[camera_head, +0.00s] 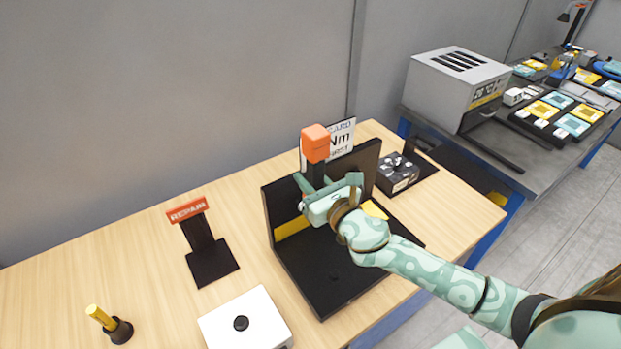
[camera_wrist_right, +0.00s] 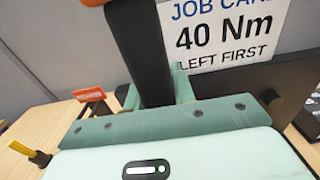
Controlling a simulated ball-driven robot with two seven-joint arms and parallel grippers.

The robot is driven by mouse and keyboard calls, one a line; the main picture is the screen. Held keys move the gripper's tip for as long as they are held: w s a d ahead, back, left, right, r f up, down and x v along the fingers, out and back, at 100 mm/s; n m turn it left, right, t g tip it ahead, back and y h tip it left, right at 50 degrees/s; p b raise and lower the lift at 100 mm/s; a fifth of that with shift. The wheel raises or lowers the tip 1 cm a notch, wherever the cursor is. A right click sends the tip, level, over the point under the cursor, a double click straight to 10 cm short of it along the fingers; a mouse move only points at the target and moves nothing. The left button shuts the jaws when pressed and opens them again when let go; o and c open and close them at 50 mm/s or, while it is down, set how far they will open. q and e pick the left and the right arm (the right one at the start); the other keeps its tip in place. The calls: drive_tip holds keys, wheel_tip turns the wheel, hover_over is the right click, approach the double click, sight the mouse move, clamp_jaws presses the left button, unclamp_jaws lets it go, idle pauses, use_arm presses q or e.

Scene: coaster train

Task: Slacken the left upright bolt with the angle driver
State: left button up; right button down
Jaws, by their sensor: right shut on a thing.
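My right gripper (camera_head: 318,190) is shut on the angle driver (camera_head: 316,146), which has an orange top and a black body and stands roughly upright. In the right wrist view the driver's black body (camera_wrist_right: 145,50) rises between the teal fingers. The gripper is in front of the black fixture's upright back plate (camera_head: 366,162), above its base (camera_head: 335,283). The driver's working end is hidden. My left gripper is not in view.
A job card (camera_wrist_right: 228,35) behind the plate reads 40 Nm, left first. A REPAIR sign (camera_head: 187,210), a white box with a black knob (camera_head: 245,310) and a yellow-handled tool (camera_head: 100,317) stand left.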

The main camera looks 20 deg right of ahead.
drive_tip(key=shift+w+r, duration=0.2)
drive_tip(key=shift+w, duration=0.7)
idle(1.7)
drive_tip(key=shift+s+r+p, duration=0.2)
drive_tip(key=shift+p, duration=0.3)
idle(1.3)
drive_tip(key=shift+s+f, duration=0.1)
idle(0.5)
